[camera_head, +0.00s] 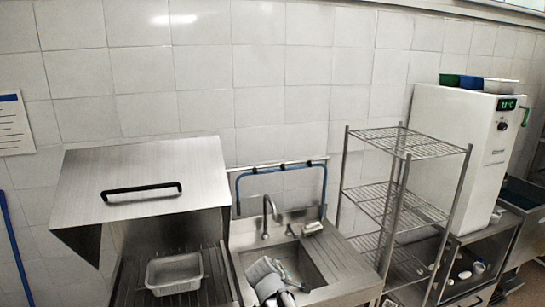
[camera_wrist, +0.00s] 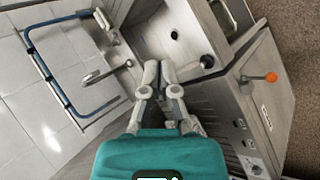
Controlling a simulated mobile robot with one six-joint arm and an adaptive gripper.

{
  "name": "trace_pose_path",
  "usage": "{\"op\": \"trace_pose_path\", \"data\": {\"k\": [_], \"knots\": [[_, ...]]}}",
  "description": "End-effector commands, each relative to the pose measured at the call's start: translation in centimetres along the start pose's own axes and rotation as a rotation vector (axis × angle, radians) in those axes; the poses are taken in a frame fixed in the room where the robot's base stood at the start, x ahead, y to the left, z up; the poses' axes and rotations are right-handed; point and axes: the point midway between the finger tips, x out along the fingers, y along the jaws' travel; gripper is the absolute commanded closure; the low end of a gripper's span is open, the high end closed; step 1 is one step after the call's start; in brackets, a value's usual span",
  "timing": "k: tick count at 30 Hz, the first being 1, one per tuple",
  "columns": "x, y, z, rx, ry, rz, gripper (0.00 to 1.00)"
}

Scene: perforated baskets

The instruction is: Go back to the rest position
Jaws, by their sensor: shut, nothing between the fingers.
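My gripper (camera_wrist: 158,72) is shut and empty in the wrist view, its fingertips close together. The steel sink basin (camera_wrist: 165,28) lies beyond the fingers. In the head view, grey parts of my arm show over the sink (camera_head: 317,268), and the fingertips are hard to make out there. A light grey perforated basket (camera_head: 175,273) sits on the ribbed rack at the lower left, apart from my gripper.
A steel hood (camera_head: 140,180) with a black handle stands raised above the rack. A faucet (camera_head: 268,217) and a blue hose (camera_head: 240,185) rise behind the sink. A wire shelf (camera_head: 405,145) and a white machine (camera_head: 450,150) stand to the right.

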Motion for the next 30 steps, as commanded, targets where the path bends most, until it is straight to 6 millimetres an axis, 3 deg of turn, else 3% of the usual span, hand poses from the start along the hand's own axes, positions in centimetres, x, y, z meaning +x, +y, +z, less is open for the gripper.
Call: {"op": "trace_pose_path", "data": {"k": [1,6,15,22,30], "knots": [[1.6,-1.7,1.8,0.078,-0.019,-0.050,1.00],[4.6,-5.7,6.5,0.350,-0.080,-0.225,1.00],[7.5,-12.9,12.9,0.801,-0.216,-0.523,1.00],[8.0,-16.2,15.4,1.023,-0.299,-0.681,1.00],[7.8,-16.8,16.1,1.083,-0.325,-0.725,1.00]]}}
